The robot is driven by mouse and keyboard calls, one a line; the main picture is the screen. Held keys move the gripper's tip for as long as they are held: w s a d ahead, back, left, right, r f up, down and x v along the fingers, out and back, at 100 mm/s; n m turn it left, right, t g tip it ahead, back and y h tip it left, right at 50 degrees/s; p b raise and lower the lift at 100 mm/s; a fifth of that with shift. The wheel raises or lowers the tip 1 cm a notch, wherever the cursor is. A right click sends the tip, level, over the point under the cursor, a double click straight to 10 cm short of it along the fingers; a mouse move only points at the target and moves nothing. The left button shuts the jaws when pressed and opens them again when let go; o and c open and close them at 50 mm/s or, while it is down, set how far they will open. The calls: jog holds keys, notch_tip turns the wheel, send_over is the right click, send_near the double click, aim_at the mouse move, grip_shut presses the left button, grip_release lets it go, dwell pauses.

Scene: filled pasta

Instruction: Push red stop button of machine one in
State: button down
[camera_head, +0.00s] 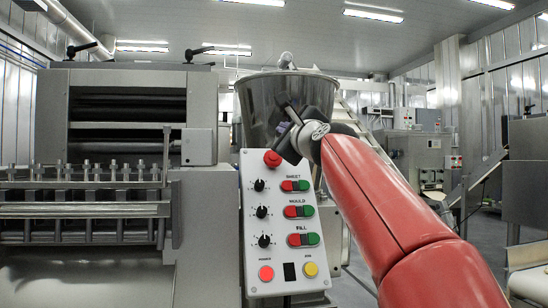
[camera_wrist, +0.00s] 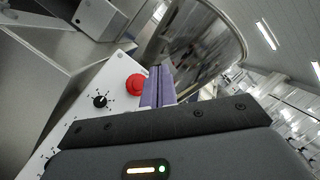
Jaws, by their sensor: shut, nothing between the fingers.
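The control panel (camera_head: 279,212) is a white upright plate, and the red stop button (camera_head: 272,158) is a round mushroom knob at its top. The button also shows in the wrist view (camera_wrist: 136,86), left of my fingers. My gripper (camera_head: 281,142) is in front of the panel's top, close beside the button on its right. In the wrist view my gripper (camera_wrist: 158,84) has its purple fingers shut together with nothing between them. I cannot tell whether a fingertip touches the button. The button's face is mostly clear of the fingers.
Black knobs (camera_head: 262,212) and red-green switch pairs (camera_head: 300,212) fill the panel below, with a red lamp (camera_head: 266,273) and yellow button (camera_head: 310,269). A steel hopper (camera_head: 257,105) stands behind my gripper. The roller machine (camera_head: 110,120) stands left.

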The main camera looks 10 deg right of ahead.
jog(key=w+f, duration=0.4)
jog(key=w, duration=0.3)
jog(key=shift+f, duration=0.25)
jog(key=shift+w, duration=0.1)
dwell(1.8)
jog(key=shift+w+f, duration=0.2)
jog(key=shift+w, duration=0.1)
jog(key=shift+w+f, duration=0.3)
jog(key=shift+w, duration=0.1)
dwell(0.9)
jog(key=shift+s+r, duration=0.5)
jog(key=shift+s, duration=0.3)
jog(key=s+r, duration=0.1)
jog(key=s, duration=0.1)
jog(key=s+r, duration=0.1)
jog(key=s, duration=0.1)
jog(key=shift+s+r, duration=0.1)
jog(key=shift+r, duration=0.2)
